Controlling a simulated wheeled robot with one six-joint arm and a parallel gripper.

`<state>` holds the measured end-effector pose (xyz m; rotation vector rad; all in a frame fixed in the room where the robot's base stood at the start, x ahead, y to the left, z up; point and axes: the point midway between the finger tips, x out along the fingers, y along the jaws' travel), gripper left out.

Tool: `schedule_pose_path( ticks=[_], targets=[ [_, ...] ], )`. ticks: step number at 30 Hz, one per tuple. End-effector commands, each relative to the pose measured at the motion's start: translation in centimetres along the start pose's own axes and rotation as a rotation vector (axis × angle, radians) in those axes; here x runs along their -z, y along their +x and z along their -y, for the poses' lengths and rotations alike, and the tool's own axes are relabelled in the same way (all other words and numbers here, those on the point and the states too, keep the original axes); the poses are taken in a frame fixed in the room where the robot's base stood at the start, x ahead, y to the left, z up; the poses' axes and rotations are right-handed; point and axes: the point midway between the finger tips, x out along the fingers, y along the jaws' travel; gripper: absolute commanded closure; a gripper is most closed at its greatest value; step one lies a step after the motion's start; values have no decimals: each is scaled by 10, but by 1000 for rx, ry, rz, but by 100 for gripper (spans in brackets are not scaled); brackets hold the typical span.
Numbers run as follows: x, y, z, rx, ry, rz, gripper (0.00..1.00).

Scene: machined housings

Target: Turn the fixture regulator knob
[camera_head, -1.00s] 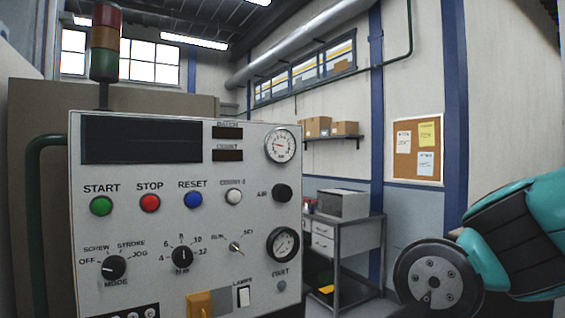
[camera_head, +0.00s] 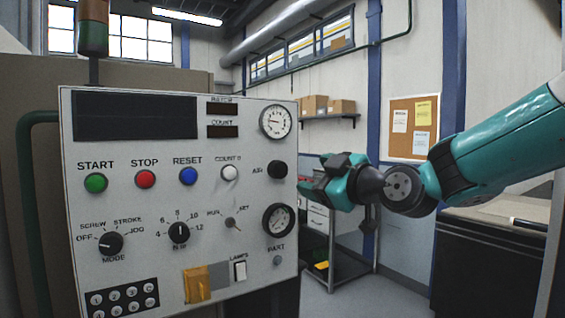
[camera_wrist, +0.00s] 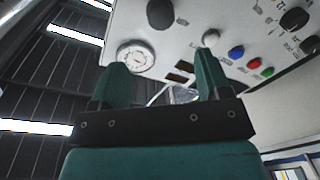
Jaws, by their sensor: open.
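My gripper (camera_head: 306,190) comes in from the right, beside the panel's right edge, apart from the knob. In the wrist view my gripper (camera_wrist: 161,68) has its two teal fingers spread, with nothing held between them.
START, STOP and RESET buttons, a mode knob (camera_head: 111,243) and a small toggle (camera_head: 231,223) are further left. A metal cart (camera_head: 347,262) stands behind my gripper. A dark cabinet (camera_head: 480,270) is at right.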

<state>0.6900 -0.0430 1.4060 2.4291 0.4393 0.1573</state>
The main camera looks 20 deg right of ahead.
Motion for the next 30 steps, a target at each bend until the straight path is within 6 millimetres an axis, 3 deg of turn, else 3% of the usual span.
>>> schedule_pose_path(
  ticks=[9,15,21,29,30],
  targets=[
    [4,73,-2,5,2,1,30],
    [3,104,-1,3,1,1,30],
    [1,116,0,1,1,1,30],
    [0,116,1,1,1,1,30],
    [0,116,1,1,1,1,39]
  ],
)
